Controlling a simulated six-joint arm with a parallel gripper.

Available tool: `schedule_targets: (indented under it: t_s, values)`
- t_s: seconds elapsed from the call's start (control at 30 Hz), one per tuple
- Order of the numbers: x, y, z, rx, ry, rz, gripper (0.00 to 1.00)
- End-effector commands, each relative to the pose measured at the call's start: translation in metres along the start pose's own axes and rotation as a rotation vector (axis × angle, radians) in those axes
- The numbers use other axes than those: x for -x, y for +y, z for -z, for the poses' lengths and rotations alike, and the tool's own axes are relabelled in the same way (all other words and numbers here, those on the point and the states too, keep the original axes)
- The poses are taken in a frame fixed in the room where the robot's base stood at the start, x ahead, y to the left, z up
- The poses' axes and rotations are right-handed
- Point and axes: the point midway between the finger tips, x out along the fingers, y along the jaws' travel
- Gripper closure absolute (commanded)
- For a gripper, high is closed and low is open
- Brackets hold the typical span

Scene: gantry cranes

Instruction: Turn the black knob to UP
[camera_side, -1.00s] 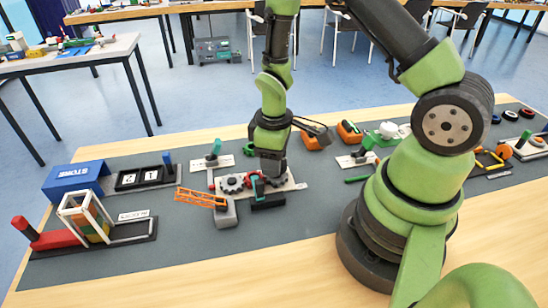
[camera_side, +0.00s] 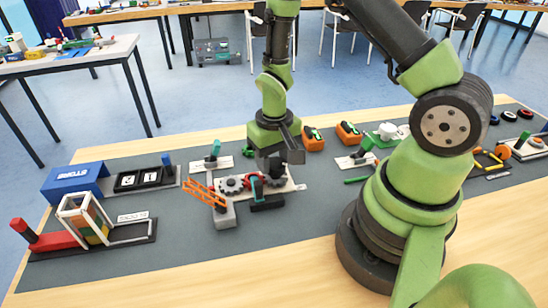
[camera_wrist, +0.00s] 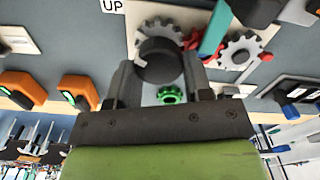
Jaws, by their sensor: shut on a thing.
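In the wrist view the black knob (camera_wrist: 157,60) sits on a grey gear, between the two fingers of my gripper (camera_wrist: 158,74), which is shut on it. The UP label (camera_wrist: 112,6) is at the top edge, up and left of the knob. In the side view my gripper (camera_side: 270,166) points down over the right end of the gear plate and hides the knob. A second grey gear (camera_side: 232,184) shows left of it, and also in the wrist view (camera_wrist: 240,50). An orange lattice boom (camera_side: 204,193) slants up to the left from a grey block (camera_side: 224,214).
A teal part (camera_side: 256,188) and a black block (camera_side: 267,203) stand close in front of my gripper. Bare grey mat (camera_side: 190,250) lies in front.

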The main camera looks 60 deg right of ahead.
Motion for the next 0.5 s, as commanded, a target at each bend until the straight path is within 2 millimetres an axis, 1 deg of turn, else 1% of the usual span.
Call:
schedule_targets:
  t_s: [0.2,0.5]
  values:
    - [0.0006,-0.0005,0.0011,-0.049,0.005,0.002,0.78]
    - [0.0006,-0.0003,0.0012,-0.062,0.005,0.002,0.77]
